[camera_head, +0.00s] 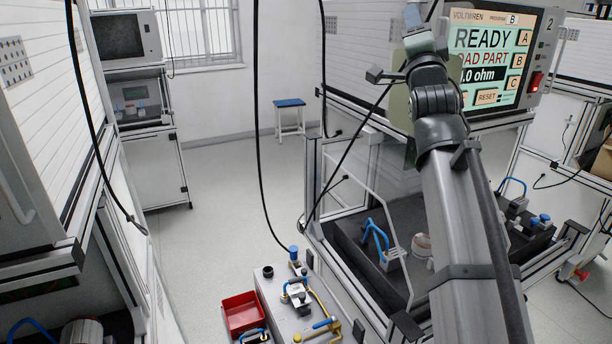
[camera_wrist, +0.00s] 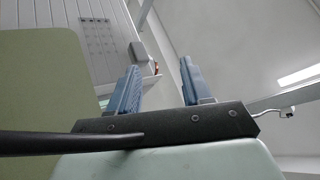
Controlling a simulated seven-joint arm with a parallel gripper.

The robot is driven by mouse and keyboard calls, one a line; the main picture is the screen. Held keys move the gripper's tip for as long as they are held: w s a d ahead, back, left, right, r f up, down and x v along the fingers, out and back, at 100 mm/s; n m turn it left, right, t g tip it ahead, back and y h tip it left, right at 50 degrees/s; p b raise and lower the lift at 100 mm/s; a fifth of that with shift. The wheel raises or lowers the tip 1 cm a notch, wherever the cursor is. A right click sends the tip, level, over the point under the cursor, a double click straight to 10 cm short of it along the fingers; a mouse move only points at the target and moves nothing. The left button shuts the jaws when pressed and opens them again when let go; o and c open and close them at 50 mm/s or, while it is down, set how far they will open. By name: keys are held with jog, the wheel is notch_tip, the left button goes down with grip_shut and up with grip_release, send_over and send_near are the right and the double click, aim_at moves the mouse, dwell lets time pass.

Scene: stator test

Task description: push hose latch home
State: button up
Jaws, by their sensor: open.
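A grey bench block (camera_head: 268,311) at the bottom centre of the head view carries hose fittings. A black hose hangs down to a blue-topped fitting (camera_head: 293,252) at its back. A small metal clamp with blue parts (camera_head: 298,292) sits on the block, beside a yellow hose or pipe (camera_head: 322,303) and a blue lever (camera_head: 324,323). I cannot tell which part is the hose latch, or whether it is home. My gripper (camera_wrist: 160,78) is open and empty in the wrist view, its two blue fingers apart. No hose fitting shows there.
A red bin (camera_head: 243,313) stands left of the block. A framed test station (camera_head: 375,235) with a wire-frame guard lies to its right, below a screen (camera_head: 490,60) reading READY. A blue-topped stool (camera_head: 290,103) stands behind. The floor between is clear.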

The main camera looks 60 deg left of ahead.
jog(key=s+a+n+g, duration=0.3)
jog(key=s+a, duration=0.4)
jog(key=s, duration=0.3)
jog(key=s+a+n+g, duration=0.3)
jog(key=s+a, duration=0.3)
jog(key=s, duration=0.3)
jog(key=s+a+f+n+g+h, duration=0.2)
jog(key=s+a+f+h, duration=0.1)
jog(key=s+a+f, duration=0.3)
jog(key=n+g+h, duration=0.4)
jog(key=n+h, duration=0.1)
jog(key=h, duration=1.4)
send_near(304, 270)
notch_tip(304, 270, down, 8)
jog(key=shift+s+d+f, duration=0.15)
jog(key=shift+c, duration=0.2)
